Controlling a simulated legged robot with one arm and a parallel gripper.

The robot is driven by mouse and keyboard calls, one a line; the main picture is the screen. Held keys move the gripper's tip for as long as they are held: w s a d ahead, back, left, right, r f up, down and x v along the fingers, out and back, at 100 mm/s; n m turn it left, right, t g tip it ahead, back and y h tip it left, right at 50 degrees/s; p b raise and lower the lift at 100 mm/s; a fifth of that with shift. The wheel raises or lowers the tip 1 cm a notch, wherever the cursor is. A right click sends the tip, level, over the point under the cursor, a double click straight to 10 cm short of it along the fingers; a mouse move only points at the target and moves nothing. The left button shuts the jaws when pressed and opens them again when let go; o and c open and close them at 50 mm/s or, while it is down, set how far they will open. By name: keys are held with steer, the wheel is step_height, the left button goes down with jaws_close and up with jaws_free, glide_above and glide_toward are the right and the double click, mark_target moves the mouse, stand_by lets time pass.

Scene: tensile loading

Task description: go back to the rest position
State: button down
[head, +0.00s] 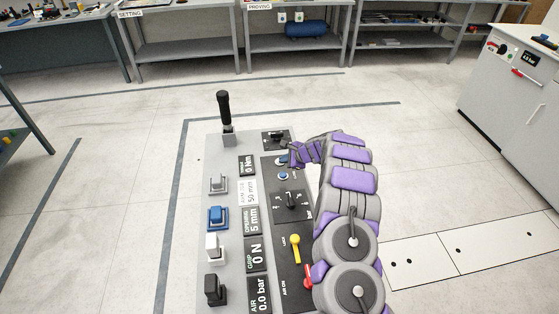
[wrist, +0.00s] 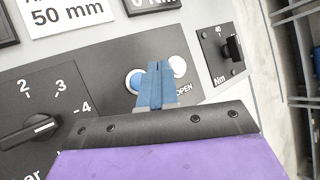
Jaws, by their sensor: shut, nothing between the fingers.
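My gripper (head: 291,157) is at the end of my grey and purple arm, over the upper part of the control panel (head: 224,155). In the wrist view its blue fingers (wrist: 158,68) are shut together with nothing between them. They lie in front of a blue button (wrist: 136,80) and a white button (wrist: 179,66) by the word OPEN. I cannot tell whether the fingertips touch the panel. My arm covers part of the panel's right side.
The panel carries a black lever (head: 224,108), a rotary knob (head: 291,199), a yellow lever (head: 295,246), a red lever (head: 308,274) and several displays. A white cabinet (head: 510,100) stands at right. Benches line the back. The floor left of the panel is clear.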

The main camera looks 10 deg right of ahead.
steer(key=s+a+r+n+g+y, duration=0.1)
steer(key=s+a+r+n, duration=0.2)
steer(key=s+a+r, duration=0.3)
steer(key=s+a+r+n+g, duration=0.25)
steer(key=s+r, duration=0.25)
steer(key=r, duration=0.3)
steer(key=s+a+r+n+g, duration=0.1)
steer(key=s+a+r+n, duration=0.2)
steer(key=s, duration=0.4)
steer(key=s+a+r+n+g, duration=0.1)
steer(key=s+r+n, duration=0.1)
steer(key=s+r, duration=0.35)
steer(key=s+d+r+n+g+h, duration=0.1)
steer(key=s+d, duration=0.3)
steer(key=s, duration=0.9)
steer(key=s+d+r+n+g+h, duration=0.1)
steer(key=s+d+n+h, duration=0.2)
steer(key=s, duration=1)
steer(key=s+d+r+n+g+h, duration=0.1)
steer(key=s+d+n+h, duration=0.2)
steer(key=s, duration=0.9)
steer(key=shift+s+d+r+n, duration=0.15)
steer(key=shift+s+d+n, duration=0.35)
steer(key=shift+d, duration=0.5)
steer(key=shift+w+d, duration=0.1)
